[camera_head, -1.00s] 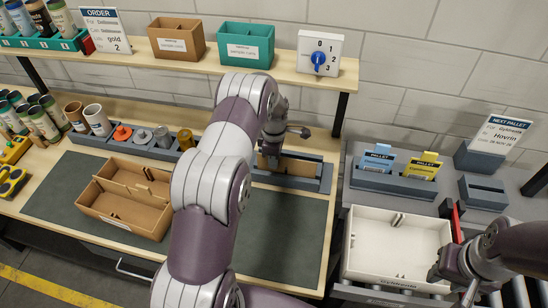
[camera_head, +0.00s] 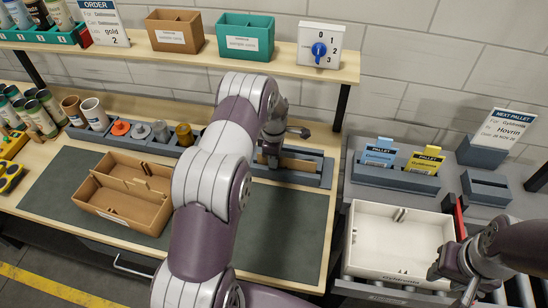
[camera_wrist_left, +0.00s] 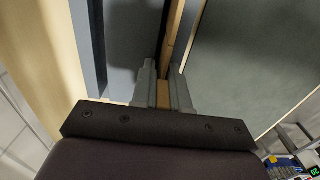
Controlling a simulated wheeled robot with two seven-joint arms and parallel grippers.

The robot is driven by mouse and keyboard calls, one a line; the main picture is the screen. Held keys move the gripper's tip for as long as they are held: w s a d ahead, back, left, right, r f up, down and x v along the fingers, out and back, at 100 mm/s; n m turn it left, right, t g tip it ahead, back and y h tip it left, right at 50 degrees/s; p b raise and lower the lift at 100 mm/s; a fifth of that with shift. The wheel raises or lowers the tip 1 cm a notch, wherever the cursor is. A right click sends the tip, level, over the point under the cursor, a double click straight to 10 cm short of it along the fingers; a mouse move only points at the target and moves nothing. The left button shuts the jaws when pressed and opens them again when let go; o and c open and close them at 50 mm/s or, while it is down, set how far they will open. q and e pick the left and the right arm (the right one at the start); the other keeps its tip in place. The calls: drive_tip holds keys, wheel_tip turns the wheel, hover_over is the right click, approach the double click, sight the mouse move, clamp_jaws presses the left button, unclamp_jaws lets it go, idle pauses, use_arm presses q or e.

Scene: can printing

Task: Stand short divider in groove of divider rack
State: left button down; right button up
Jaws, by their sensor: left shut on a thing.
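My left gripper (camera_head: 270,162) is at the left part of the grey divider rack (camera_head: 322,175) on the workbench. Its fingers point down and are shut on the short divider, a brown board that shows between the fingertips in the left wrist view (camera_wrist_left: 163,94). Another brown strip (camera_wrist_left: 174,38) runs beyond the fingertips there. A brown board (camera_head: 302,164) also shows in the rack just right of the gripper. I cannot tell whether the held divider's lower edge is in a groove. My right gripper (camera_head: 440,270) is beside the white tray; its fingers are unclear.
An open brown box (camera_head: 128,222) with inner dividers stands on the dark mat (camera_head: 275,235), left of my left arm. The white tray (camera_head: 395,240) and a grey holder with blue (camera_head: 378,155) and yellow (camera_head: 425,162) pallet cards are at right. A shelf (camera_head: 380,70) overhangs the back.

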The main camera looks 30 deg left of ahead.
use_arm(q)
drive_tip(key=c, duration=1.1)
unclamp_jaws()
drive_tip(key=shift+o, duration=0.2)
drive_tip(key=shift+r, duration=0.35)
wheel_tip(320, 180, up, 8)
drive_tip(key=b, duration=0.3)
drive_tip(key=shift+r, duration=0.15)
wheel_tip(320, 180, up, 4)
drive_tip(key=shift+f+p, duration=0.25)
drive_tip(key=shift+p, duration=0.4)
drive_tip(key=shift+r, duration=0.15)
